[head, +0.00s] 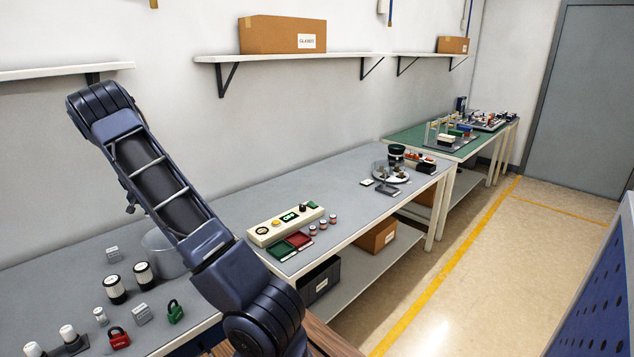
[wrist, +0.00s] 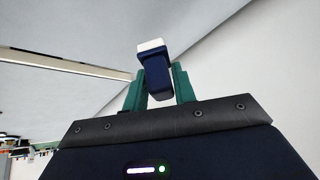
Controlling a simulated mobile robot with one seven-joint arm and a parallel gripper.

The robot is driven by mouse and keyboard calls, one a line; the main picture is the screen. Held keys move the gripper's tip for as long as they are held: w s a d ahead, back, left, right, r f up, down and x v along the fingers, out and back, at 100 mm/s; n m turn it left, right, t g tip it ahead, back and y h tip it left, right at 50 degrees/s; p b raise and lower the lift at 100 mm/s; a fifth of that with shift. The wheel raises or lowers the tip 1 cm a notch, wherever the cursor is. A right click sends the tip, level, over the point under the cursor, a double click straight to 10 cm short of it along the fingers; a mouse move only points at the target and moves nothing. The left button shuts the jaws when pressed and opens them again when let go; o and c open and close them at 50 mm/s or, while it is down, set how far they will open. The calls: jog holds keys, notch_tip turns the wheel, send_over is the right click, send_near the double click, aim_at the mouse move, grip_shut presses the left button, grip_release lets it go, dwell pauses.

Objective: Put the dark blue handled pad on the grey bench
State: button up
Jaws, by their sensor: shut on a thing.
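My gripper (wrist: 160,82) is shut in the wrist view, its two green fingers on either side of the dark blue handled pad (wrist: 154,64). The pad has a dark blue body and a white block at its far end, and it is clear of any surface there. In the head view my arm rises up and left, and neither the gripper nor the pad can be made out. The grey bench (head: 335,185) runs along the wall in the head view. My arm hides part of it.
A control box (head: 286,224), red and green trays (head: 290,246) and small jars stand mid-bench. Canisters (head: 115,289), padlocks (head: 118,338) and a clear tub (head: 163,252) are at the left. A plate (head: 391,172) is farther along. Bare grey top lies between. Shelves (head: 300,58) hang above.

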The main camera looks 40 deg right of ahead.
jog(key=s+d+r+m+g+h, duration=0.1)
jog(key=s+d+r+m+g, duration=0.2)
jog(key=d, duration=0.8)
jog(key=s+d+r+m+h, duration=0.1)
jog(key=s+d+r+m, duration=0.25)
jog(key=d, duration=0.85)
jog(key=s+d+r+m+g+h, duration=0.2)
jog(key=s+d+m, duration=0.15)
jog(key=d, duration=0.75)
jog(key=shift+m, duration=0.4)
jog(key=f, duration=1.3)
jog(key=w+f, duration=0.1)
jog(key=f, duration=0.6)
jog(key=shift+d, duration=0.15)
jog(key=o, duration=1)
jog(key=shift+f, duration=0.1)
